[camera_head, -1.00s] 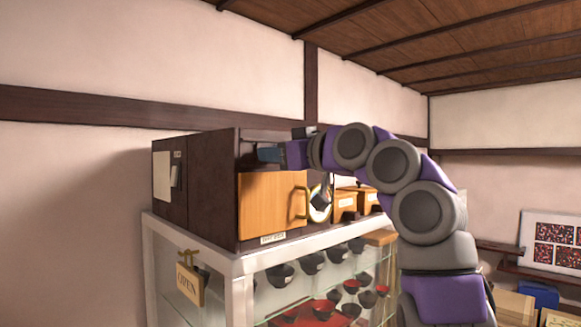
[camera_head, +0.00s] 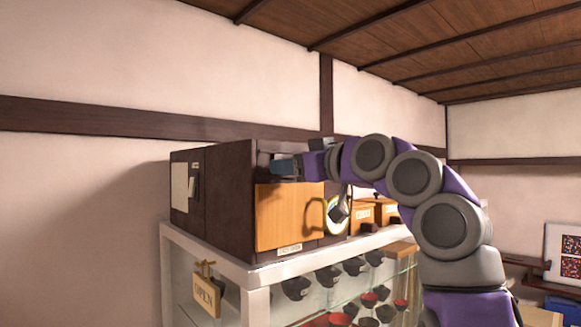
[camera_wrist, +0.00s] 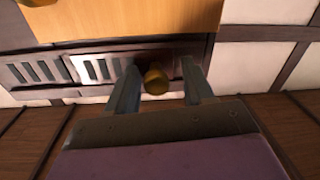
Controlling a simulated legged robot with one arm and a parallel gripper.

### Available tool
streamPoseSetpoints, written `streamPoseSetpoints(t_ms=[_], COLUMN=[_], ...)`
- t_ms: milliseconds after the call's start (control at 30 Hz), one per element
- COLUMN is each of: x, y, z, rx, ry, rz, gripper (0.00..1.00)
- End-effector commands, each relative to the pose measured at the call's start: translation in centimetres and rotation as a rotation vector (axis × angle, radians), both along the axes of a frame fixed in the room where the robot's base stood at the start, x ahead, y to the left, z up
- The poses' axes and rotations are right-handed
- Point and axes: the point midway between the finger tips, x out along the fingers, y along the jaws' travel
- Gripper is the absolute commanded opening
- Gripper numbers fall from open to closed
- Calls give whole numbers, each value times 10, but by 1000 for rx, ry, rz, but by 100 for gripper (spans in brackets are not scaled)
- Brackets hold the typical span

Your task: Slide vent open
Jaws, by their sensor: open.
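The vent (camera_wrist: 104,69) is a dark slotted strip in the wrist view, beside the light wooden door panel (camera_wrist: 130,20). Some slots look dark and others pale. A round brass knob (camera_wrist: 156,81) stands out from the strip. My gripper (camera_wrist: 160,75) is open, with one finger on each side of the knob; I cannot tell whether either touches it. In the head view my gripper (camera_head: 284,166) is at the upper front of the dark cabinet (camera_head: 228,205), just above the wooden door (camera_head: 288,217). The vent is mostly hidden there.
The cabinet stands on a glass display case (camera_head: 258,268) holding several bowls. An OPEN sign (camera_head: 207,294) hangs at its corner. Small wooden boxes (camera_head: 362,215) stand right of the cabinet, partly behind my arm. The door's handle (camera_head: 312,215) sticks out below my gripper.

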Motion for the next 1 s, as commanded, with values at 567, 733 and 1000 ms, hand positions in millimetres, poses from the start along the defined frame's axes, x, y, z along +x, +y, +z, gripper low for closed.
streamPoseSetpoints(t_ms=[567, 733, 1000], x=[-89, -112, -129], y=[-71, -92, -106], z=[-1, -2, -1], rx=[0, 0, 1], ry=[-4, 0, 1], rz=[-1, -1, 0], gripper=[52, 52, 52])
